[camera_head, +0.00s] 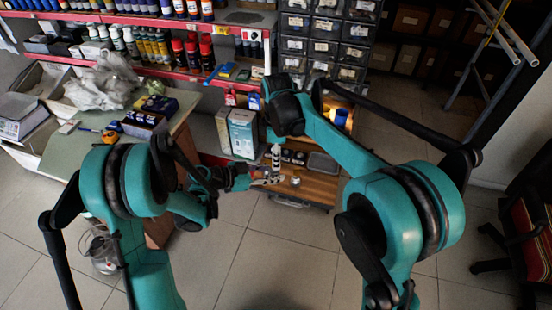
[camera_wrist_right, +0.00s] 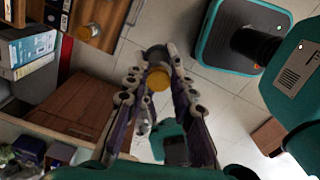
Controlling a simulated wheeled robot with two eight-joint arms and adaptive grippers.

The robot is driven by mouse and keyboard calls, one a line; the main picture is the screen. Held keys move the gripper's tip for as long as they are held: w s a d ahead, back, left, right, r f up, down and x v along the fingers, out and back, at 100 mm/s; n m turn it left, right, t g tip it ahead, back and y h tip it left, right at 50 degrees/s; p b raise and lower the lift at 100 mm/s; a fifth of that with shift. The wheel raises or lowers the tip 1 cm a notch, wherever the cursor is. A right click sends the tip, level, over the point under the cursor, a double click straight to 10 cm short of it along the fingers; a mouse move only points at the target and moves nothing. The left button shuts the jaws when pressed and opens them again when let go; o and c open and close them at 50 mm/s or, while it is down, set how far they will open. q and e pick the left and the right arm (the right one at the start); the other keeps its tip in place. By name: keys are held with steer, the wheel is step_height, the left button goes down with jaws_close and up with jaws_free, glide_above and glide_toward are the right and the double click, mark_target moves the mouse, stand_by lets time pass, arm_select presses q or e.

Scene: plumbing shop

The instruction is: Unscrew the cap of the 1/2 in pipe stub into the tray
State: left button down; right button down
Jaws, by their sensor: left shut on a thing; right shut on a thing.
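In the right wrist view my right gripper (camera_wrist_right: 157,76) has its fingers closed around a small yellow, brass-like round piece (camera_wrist_right: 157,80); I cannot tell whether it is the cap or the stub. A dark grey round part (camera_wrist_right: 156,55) lies just beyond it. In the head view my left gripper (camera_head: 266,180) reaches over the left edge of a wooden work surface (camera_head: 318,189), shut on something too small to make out. My right gripper is not clearly visible there. A dark grey tray (camera_head: 322,162) sits at the back of the surface.
A dark bottle with pale bands (camera_head: 276,156) and a small pale metal cup (camera_head: 295,181) stand on the work surface. A yellow-rimmed round thing (camera_wrist_right: 83,32) shows on the wood. Tall boxes (camera_head: 242,133) stand behind left. The tiled floor (camera_head: 285,250) in front is clear.

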steer(key=n, duration=0.4)
steer(key=shift+w+n, duration=0.25)
steer(key=shift+n, duration=0.15)
steer(key=n, duration=0.4)
steer(key=shift+w+a+n, duration=0.1)
steer(key=shift+a+n, duration=0.05)
steer(key=shift+n, duration=0.25)
steer(key=n, duration=0.4)
steer(key=shift+a+n, duration=0.15)
steer(key=shift+n, duration=0.25)
steer(key=n, duration=0.4)
steer(key=shift+a+n, duration=0.25)
steer(key=shift+n, duration=0.15)
steer(key=c, duration=1.3)
jaws_free()
steer(key=shift+r, duration=0.15)
